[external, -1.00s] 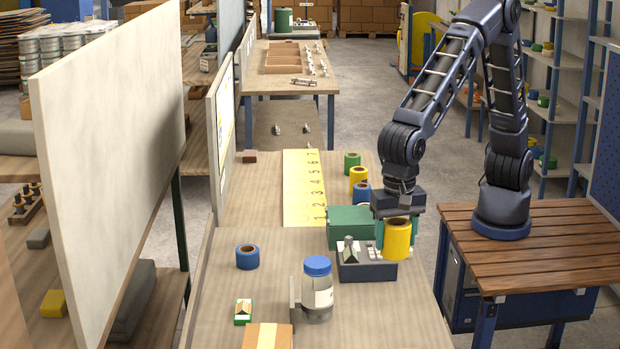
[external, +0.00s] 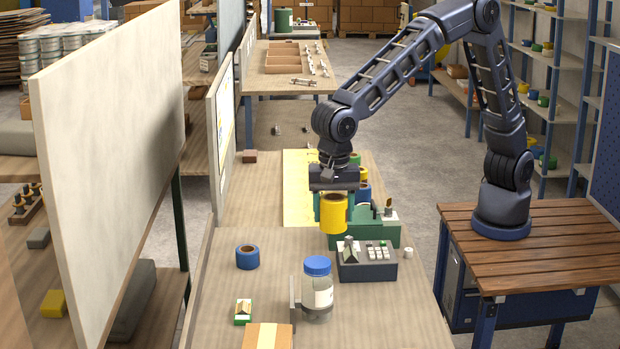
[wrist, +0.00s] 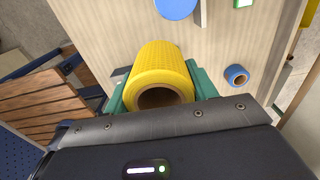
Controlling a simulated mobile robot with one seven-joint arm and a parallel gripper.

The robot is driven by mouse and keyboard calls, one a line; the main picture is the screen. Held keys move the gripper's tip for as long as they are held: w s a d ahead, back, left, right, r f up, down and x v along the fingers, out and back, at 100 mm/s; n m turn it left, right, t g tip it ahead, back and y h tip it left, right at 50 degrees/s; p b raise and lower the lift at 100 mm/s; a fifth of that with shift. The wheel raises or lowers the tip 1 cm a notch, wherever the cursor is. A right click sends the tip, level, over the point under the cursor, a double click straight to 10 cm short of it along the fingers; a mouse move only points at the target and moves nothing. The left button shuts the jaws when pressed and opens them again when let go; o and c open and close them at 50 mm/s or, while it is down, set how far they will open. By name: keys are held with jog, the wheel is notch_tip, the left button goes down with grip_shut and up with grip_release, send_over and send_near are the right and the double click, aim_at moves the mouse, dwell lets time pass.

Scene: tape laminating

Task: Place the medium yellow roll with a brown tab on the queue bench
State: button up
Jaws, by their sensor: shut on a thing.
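A yellow roll (external: 333,213) with a brown core is held by my gripper (external: 334,208), above the bench near the green machine. The wrist view shows the same roll (wrist: 158,80) between the green fingers of my gripper (wrist: 160,88), its hollow end toward the camera. No brown tab can be made out on it. The queue bench (external: 265,185) has a yellow strip (external: 297,195) numbered in the earlier view; my gripper and the roll now cover part of its right side. More rolls stand right of the strip, partly hidden behind my gripper.
A green machine (external: 375,232) and a grey keypad device (external: 366,266) stand below and right of the roll. A blue roll (external: 247,257), a blue-lidded jar (external: 318,290) and a small green-white box (external: 243,311) are nearer. Bare bench lies left of the strip.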

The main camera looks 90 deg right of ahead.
jog(key=w+d+m, duration=0.2)
jog(key=w+d, duration=0.6)
jog(key=d, duration=0.6)
jog(key=w+d+m, duration=0.2)
jog(key=w+d, duration=0.7)
jog(key=d, duration=0.5)
jog(key=w+d+f+m, duration=0.2)
jog(key=d+m, duration=0.2)
jog(key=d, duration=2.8)
jog(key=s+d+f+m, duration=0.15)
jog(key=s+d, duration=0.35)
jog(key=d, duration=1.1)
jog(key=s+d+r+m, duration=0.1)
jog(key=s+d+m, duration=0.35)
jog(key=d, duration=1.05)
jog(key=s+d+f+m, duration=0.2)
jog(key=s+d, duration=2.3)
jog(key=f, duration=2)
jog(key=shift+w+a, duration=0.2)
jog(key=shift+a, duration=0.05)
